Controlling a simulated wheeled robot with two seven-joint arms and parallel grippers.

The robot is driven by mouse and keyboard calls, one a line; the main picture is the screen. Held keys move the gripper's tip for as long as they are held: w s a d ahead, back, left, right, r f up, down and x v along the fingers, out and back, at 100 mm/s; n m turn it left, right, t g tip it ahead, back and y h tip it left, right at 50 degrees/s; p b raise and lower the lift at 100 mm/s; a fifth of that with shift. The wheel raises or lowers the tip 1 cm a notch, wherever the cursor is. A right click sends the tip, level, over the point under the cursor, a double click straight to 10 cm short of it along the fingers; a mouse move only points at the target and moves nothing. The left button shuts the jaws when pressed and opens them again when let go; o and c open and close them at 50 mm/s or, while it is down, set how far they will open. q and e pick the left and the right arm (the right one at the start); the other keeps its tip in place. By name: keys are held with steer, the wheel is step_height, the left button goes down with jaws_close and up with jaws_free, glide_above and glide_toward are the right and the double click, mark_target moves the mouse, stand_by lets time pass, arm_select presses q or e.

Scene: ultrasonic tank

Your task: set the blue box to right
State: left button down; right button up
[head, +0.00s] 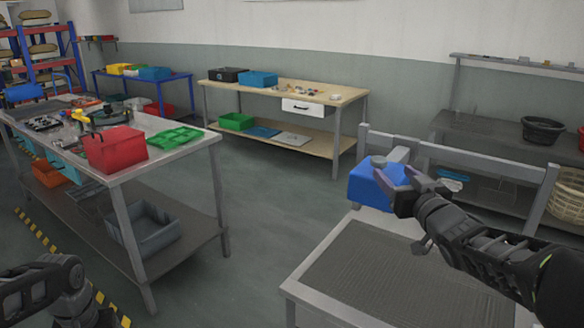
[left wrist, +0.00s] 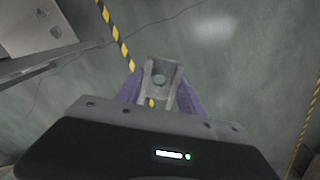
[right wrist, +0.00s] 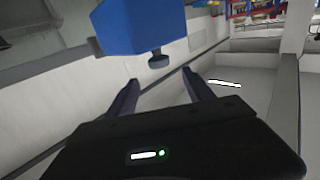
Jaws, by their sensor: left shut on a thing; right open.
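My left gripper (left wrist: 160,92) is shut on a grey metal bracket (left wrist: 161,70) with a round hole. The left fingertips are outside the head view.
The grey bench (head: 335,307) has a dark ribbed top and a raised rail (head: 460,160) behind. A work table at left holds a red bin (head: 115,150) and a green tray (head: 175,137). A wooden table (head: 340,95) stands at the back. Open floor (head: 255,210) lies between.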

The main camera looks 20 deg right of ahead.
mark_target(383, 163)
steer(key=w, duration=0.3)
steer(key=w+d+p, duration=0.1)
steer(key=w, duration=0.5)
steer(key=shift+w+d+f, duration=0.1)
steer(key=shift+w+d, duration=0.05)
steer(key=shift+d, duration=0.2)
steer(key=shift+c, duration=0.4)
jaws_close()
